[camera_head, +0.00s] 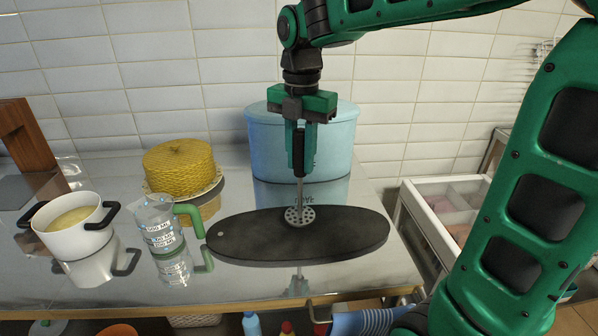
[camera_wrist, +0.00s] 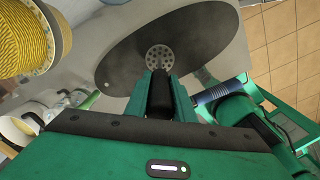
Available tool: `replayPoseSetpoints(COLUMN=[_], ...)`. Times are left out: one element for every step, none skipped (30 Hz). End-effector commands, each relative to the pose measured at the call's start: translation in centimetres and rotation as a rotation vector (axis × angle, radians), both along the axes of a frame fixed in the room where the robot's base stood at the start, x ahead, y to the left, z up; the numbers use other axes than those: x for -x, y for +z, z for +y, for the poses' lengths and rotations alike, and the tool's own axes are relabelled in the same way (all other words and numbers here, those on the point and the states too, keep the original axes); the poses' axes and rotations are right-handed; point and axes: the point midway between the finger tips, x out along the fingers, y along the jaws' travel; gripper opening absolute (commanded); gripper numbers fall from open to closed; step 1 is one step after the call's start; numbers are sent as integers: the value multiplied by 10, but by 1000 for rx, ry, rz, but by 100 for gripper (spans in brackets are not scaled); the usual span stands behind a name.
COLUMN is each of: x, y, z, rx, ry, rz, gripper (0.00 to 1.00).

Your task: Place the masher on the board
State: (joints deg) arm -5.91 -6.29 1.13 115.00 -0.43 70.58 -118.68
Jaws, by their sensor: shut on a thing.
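The masher (camera_head: 299,214) has a black handle, a thin metal shaft and a round perforated metal head. My gripper (camera_head: 299,140) is shut on its handle and holds it upright, head down. The board (camera_head: 250,240) is a dark oval slab lying on the shiny metal table. The masher's head is over the board, right of its middle in the head view, at or just above its surface; I cannot tell if they touch. In the wrist view the perforated head (camera_wrist: 159,57) shows against the board (camera_wrist: 205,35), beyond my gripper (camera_wrist: 159,90).
A measuring jug (camera_head: 160,228) with a green handle stands left of the board, and a white pot (camera_head: 72,222) farther left. A yellow woven cover (camera_head: 180,165) and a blue bin (camera_head: 262,150) stand behind. The table's front edge (camera_head: 200,302) is close to the board.

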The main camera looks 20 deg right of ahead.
Motion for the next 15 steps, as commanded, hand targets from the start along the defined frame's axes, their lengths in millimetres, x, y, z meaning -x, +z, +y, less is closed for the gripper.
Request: replayPoseSetpoints(x=[0, 0, 1, 0, 0, 0, 0, 0, 0, 0, 0, 0, 0, 0, 0], y=[-6, -10, -17, -21, -25, -30, -32, -35, -36, -37, -38, -38, -37, -37, -37], z=[0, 0, 0, 0, 0, 0, 0, 0, 0, 0, 0, 0, 0, 0, 0], rx=[0, 0, 1, 0, 0, 0, 0, 0, 0, 1, 0, 0, 0, 0, 0], ry=[0, 0, 0, 0, 0, 0, 0, 0, 0, 0, 0, 0, 0, 0, 0], rz=[2, 2, 4, 4, 4, 4, 2, 2, 1, 1, 0, 0, 0, 0, 0], gripper=[0, 0, 0, 0, 0, 0, 0, 0, 0, 0, 0, 0, 0, 0, 0])
